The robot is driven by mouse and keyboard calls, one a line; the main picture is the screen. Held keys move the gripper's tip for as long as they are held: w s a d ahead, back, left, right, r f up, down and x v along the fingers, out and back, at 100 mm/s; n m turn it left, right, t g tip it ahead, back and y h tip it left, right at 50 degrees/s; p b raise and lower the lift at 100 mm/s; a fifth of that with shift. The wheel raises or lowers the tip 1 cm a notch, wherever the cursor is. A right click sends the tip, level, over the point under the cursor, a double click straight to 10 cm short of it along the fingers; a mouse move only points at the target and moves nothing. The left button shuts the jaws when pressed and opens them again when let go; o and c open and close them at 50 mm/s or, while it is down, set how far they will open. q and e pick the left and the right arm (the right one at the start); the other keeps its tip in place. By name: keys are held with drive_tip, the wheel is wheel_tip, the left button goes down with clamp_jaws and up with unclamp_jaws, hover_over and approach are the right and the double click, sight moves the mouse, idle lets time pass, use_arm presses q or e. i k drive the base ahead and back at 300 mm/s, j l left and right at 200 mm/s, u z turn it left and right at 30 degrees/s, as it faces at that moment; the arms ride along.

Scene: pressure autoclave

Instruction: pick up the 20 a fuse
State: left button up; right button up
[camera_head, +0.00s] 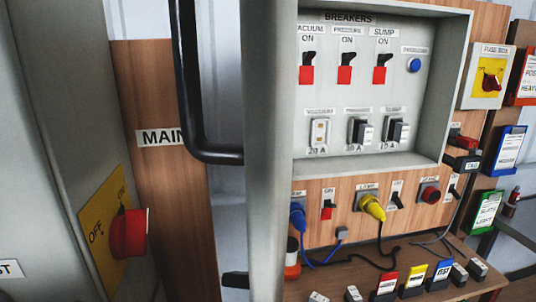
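Neither of my grippers shows in the head view. The breaker panel (430,110) has a row of three fuse positions. The left one (319,131) is pale and looks like a bare socket, with a label below that seems to read 20 A. The middle fuse (364,131) and right fuse (398,130) are dark and grey blocks seated in the panel. Small loose grey blocks that look like fuses lie on the wooden shelf (330,282), among them one at the front (353,294) and one at the right (477,268). Their ratings are too small to read.
A large grey upright (270,200) and a black bar handle (186,90) stand in the foreground. A red rotary switch (128,233) is at left. Blue (297,218) and yellow (373,207) plugs trail cables onto the shelf. Coloured tags (414,276) crowd its front.

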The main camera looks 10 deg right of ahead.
sight(459, 276)
drive_tip(key=z, duration=1.65)
drive_tip(key=i+l+u, duration=0.1)
drive_tip(key=l+u, duration=0.15)
drive_tip(key=u, duration=0.2)
drive_tip(key=l+u, duration=0.3)
drive_tip(key=u, duration=0.15)
drive_tip(key=i+l, duration=0.1)
drive_tip(key=l, duration=0.85)
drive_tip(key=l+z, duration=0.2)
drive_tip(key=i+l+z, duration=0.15)
drive_tip(key=l, duration=0.15)
